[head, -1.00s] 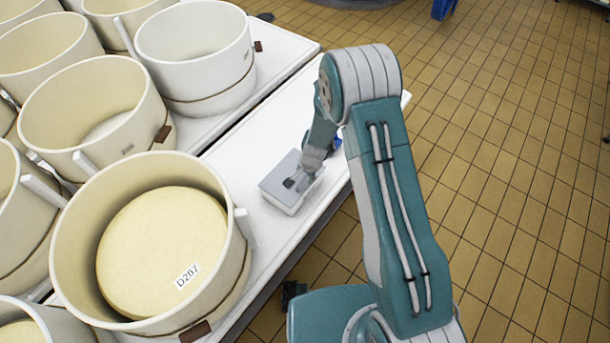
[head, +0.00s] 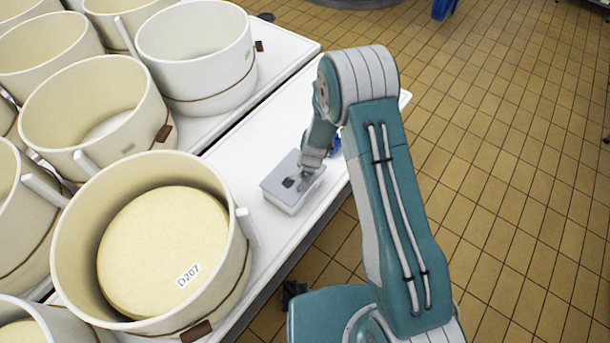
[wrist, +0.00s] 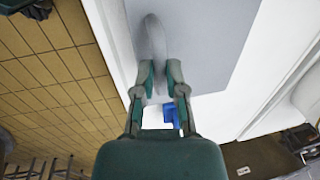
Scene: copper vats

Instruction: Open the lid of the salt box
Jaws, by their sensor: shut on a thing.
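The salt box (head: 290,202) is a small white box with a flat grey lid (head: 279,180). It stands on the white table near its right edge. The lid looks down on the box in the head view. My gripper (head: 294,184) is over the lid, reaching it from the far right side. In the wrist view the grey lid (wrist: 208,45) fills the top middle. My gripper (wrist: 160,66) has its two green fingertips close together at a pale narrow piece on the lid, shut on it. The exact contact is hard to see.
A blue object (head: 335,146) lies behind the box, also in the wrist view (wrist: 170,114). A large pale vat (head: 238,275) with a cheese labelled D207 stands left of the box, with several more vats beyond.

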